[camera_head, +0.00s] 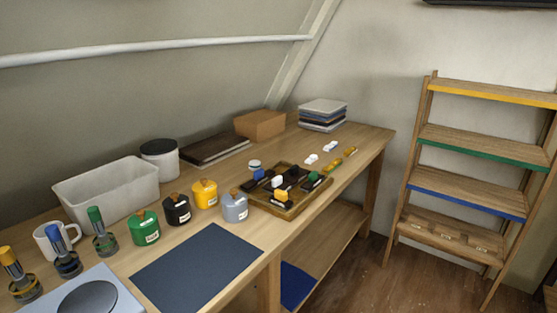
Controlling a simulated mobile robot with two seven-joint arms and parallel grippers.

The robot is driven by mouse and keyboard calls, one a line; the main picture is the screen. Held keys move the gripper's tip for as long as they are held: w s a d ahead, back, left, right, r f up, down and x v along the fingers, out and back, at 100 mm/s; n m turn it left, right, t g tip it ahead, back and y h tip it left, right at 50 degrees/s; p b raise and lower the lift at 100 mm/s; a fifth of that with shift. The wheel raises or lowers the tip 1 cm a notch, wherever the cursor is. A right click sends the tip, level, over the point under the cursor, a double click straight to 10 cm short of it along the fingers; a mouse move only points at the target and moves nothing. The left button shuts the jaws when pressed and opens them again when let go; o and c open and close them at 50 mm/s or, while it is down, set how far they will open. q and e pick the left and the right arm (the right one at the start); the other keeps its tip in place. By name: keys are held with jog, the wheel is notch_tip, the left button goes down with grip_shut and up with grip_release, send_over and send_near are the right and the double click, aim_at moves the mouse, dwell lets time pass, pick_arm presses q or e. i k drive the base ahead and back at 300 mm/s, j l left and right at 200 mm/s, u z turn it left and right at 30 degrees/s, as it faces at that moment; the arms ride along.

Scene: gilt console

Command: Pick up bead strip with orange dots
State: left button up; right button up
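Two small narrow yellow-orange strips lie on the wooden table near its far right end, one nearer (333,165) and one farther (350,152). They are too small in the head view to tell which one, if either, is the bead strip with orange dots. Two small white pieces lie just left of them, one nearer (311,159) and one farther (329,146). Neither of my grippers is in view.
A wooden tray (299,209) holds several black, white, green and yellow pieces, left of the strips. Several lidded pots, including a grey one (235,208), stand nearer. A dark mat (195,270) lies in front. A stack (323,114) stands behind. A shelf rack (470,199) stands right.

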aim_at(312, 158)
jog(key=i+l+u, duration=0.1)
jog(key=u, duration=0.3)
jog(key=i+l+u, duration=0.1)
jog(key=l+u, duration=0.15)
jog(key=u, duration=0.2)
jog(key=l+u, duration=0.25)
jog(key=u, duration=0.15)
jog(key=l+u, duration=0.25)
jog(key=l, duration=0.25)
jog(key=i+l+u, duration=0.1)
jog(key=l+u, duration=0.2)
jog(key=l, duration=0.3)
jog(key=l+u, duration=0.1)
jog(key=l, duration=0.65)
jog(key=k+l, duration=0.15)
jog(key=l, duration=0.55)
jog(key=l+u, duration=0.15)
jog(key=l, duration=0.55)
jog(key=k, duration=0.05)
